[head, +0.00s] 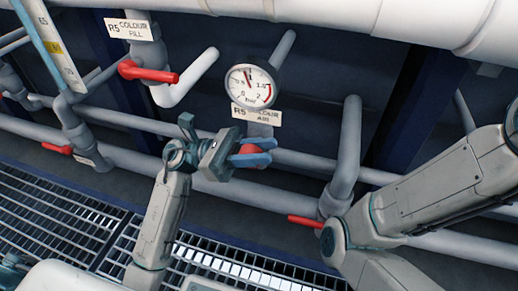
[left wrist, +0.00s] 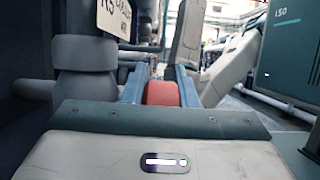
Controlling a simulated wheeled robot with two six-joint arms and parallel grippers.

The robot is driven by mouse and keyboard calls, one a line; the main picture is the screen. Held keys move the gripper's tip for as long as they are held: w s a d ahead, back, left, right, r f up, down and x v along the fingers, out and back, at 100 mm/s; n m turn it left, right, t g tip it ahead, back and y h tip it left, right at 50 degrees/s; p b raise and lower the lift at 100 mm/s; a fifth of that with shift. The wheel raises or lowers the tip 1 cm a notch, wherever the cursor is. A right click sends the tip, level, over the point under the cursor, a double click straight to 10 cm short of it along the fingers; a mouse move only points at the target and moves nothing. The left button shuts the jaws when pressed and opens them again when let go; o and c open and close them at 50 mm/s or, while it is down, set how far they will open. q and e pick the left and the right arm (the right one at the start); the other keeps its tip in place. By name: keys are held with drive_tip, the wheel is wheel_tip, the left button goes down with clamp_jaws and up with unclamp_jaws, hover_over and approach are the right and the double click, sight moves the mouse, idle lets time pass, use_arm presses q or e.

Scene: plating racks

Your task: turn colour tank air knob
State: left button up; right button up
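The red air knob (head: 252,149) sits below the pressure gauge (head: 251,87) and its R5 colour air label (head: 257,114). My left gripper (head: 265,152) is at the knob, its blue fingers on either side of it. In the left wrist view the red knob (left wrist: 162,93) fills the gap between the two fingers (left wrist: 161,88), which look shut on it. The fingers hide much of the knob in the head view. The gauge needle points up, left of the 1.0 mark. My right arm shows at the right, but its gripper is not in view.
A red lever (head: 147,72) is on the R5 colour fill pipe, up and left. Another red handle (head: 304,221) is low, close to my right arm. Grey pipes (head: 130,161) run behind my left gripper. A metal grating (head: 60,215) covers the floor.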

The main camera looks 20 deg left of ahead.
use_arm(q)
drive_tip(key=shift+d+y+p, duration=0.1)
drive_tip(key=shift+y+p, duration=0.45)
drive_tip(key=shift+y, duration=0.05)
drive_tip(key=shift+d+f+y+p, duration=0.15)
drive_tip(key=shift+y+p, duration=0.5)
drive_tip(key=shift+y, duration=0.35)
drive_tip(key=shift+d+f+y+p, duration=0.1)
drive_tip(key=shift+f+y+p, duration=0.2)
drive_tip(key=shift+y, duration=0.5)
drive_tip(key=shift+d+f+y+p, duration=0.15)
drive_tip(key=shift+y+p, duration=0.15)
drive_tip(key=shift+y, duration=0.5)
drive_tip(key=shift+a, duration=0.1)
drive_tip(key=o, duration=0.7)
